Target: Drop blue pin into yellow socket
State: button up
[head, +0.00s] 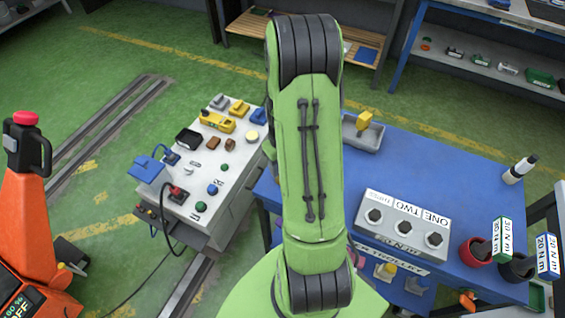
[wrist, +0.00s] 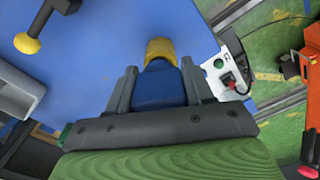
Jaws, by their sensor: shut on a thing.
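In the wrist view my gripper (wrist: 158,80) is shut on a blue block-like piece, which I take for the blue pin (wrist: 158,88). A rounded yellow part (wrist: 159,48) shows just past its far end. I cannot tell whether this yellow part belongs to the held piece or lies behind it. In the head view my arm hides the gripper and the held piece. On the grey console stand a yellow block (head: 217,122), a smaller yellow piece (head: 239,108) and a blue piece (head: 258,116). I cannot tell which is the yellow socket.
An orange machine (head: 25,230) stands left. Blue surface beneath the gripper looks mostly clear.

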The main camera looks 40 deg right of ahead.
jog(key=shift+f+b, duration=0.85)
jog(key=shift+f, duration=0.15)
jog(key=o, duration=1.2)
jog(key=shift+o, duration=0.2)
notch_tip(320, 180, up, 16)
jog(key=p, duration=0.3)
jog(key=shift+f, duration=0.15)
